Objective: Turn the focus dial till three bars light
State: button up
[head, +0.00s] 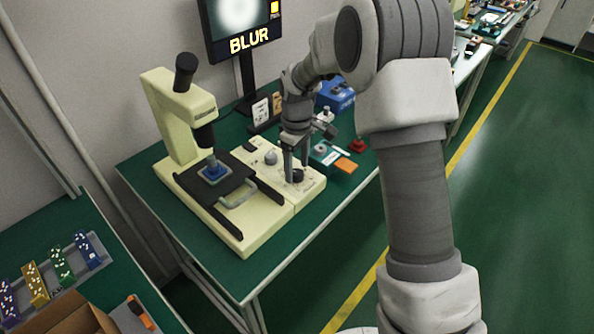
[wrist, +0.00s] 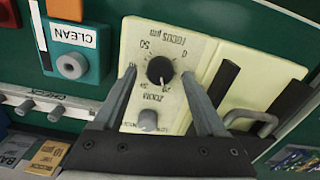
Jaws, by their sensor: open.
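The focus dial (wrist: 160,70) is a round black knob on a cream panel marked "FOCUS µm", with a pale pointer mark. It also shows as a dark disc in the head view (head: 297,176). My gripper (wrist: 160,78) is open, with one finger on each side of the dial and a visible gap to it. In the head view my gripper (head: 298,171) points down over the panel. The monitor (head: 237,17) shows a pale blurred spot, the word "BLUR" and a yellow bar mark at right; its top is cut off.
A grey zoom knob (wrist: 148,120) sits beside the dial. The microscope (head: 185,115) has a stage with a blue piece and a metal handle (head: 238,194). A teal "CLEAN" box (wrist: 80,55) stands close by. Part racks (head: 58,264) are on another bench.

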jog(key=shift+f, duration=0.6)
grip_shut()
